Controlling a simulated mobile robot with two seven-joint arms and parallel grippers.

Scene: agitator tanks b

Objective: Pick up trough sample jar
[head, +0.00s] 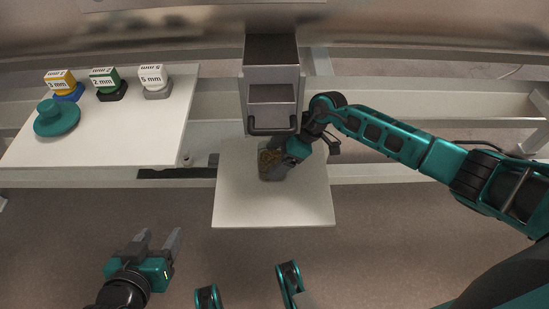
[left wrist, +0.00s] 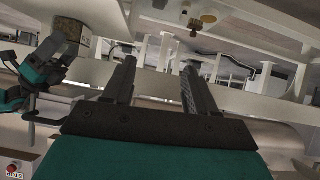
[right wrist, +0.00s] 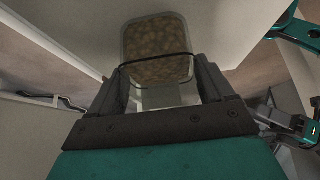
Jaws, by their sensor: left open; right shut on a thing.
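The sample jar (head: 270,164) is a clear square container with brown grainy contents. In the head view it is at the white shelf (head: 275,205) below the grey trough outlet (head: 272,95). My right gripper (head: 290,154) is shut on the jar from its right side. The right wrist view shows the jar (right wrist: 157,52) between the fingers of my right gripper (right wrist: 158,85), with a dark band across it. I cannot tell whether the jar still touches the shelf. My left gripper (head: 160,246) is open and empty at the lower left, away from the jar.
A white side shelf (head: 120,130) at the left holds a teal lid-like piece (head: 57,119) and yellow (head: 61,84), green (head: 107,83) and white (head: 154,81) labelled blocks. A horizontal frame beam (head: 420,101) runs behind my right arm. Open floor lies in front of the shelves.

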